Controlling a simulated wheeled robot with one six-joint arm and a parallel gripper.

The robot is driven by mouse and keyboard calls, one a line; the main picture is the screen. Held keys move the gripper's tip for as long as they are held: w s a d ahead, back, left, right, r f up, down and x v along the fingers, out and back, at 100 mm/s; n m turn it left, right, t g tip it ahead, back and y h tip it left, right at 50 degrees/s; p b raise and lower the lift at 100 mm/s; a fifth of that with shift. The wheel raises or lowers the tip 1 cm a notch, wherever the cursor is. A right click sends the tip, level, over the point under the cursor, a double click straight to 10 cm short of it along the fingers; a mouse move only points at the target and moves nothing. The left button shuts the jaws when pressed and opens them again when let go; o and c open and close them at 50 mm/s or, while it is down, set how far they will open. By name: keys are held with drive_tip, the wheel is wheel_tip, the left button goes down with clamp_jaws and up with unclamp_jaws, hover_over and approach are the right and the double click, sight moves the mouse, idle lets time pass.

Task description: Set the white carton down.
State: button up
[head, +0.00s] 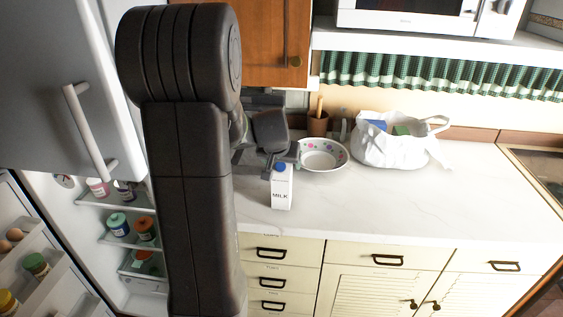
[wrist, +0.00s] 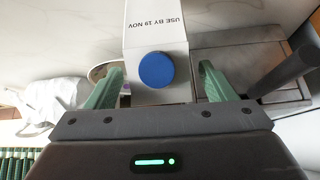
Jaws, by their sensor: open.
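The white carton (head: 282,188), marked MILK and with a blue cap, stands upright on the pale marble counter (head: 370,205), near the counter's front edge. In the wrist view the carton (wrist: 155,25) shows its blue cap (wrist: 156,70) and the words "USE BY 19 NOV". My gripper (wrist: 160,85) is open, with one green finger on each side of the carton's top and a visible gap at each finger. In the head view my gripper (head: 277,160) is at the carton's top, partly hidden by my arm.
A flowered bowl (head: 323,160) stands just behind and right of the carton. A white bag (head: 390,145) and a brown utensil pot (head: 318,124) are farther back. An open fridge (head: 85,215) is at left. The counter right of the carton is clear.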

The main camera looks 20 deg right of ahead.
drive_tip(key=b+v, duration=0.1)
drive_tip(key=v, duration=1.1)
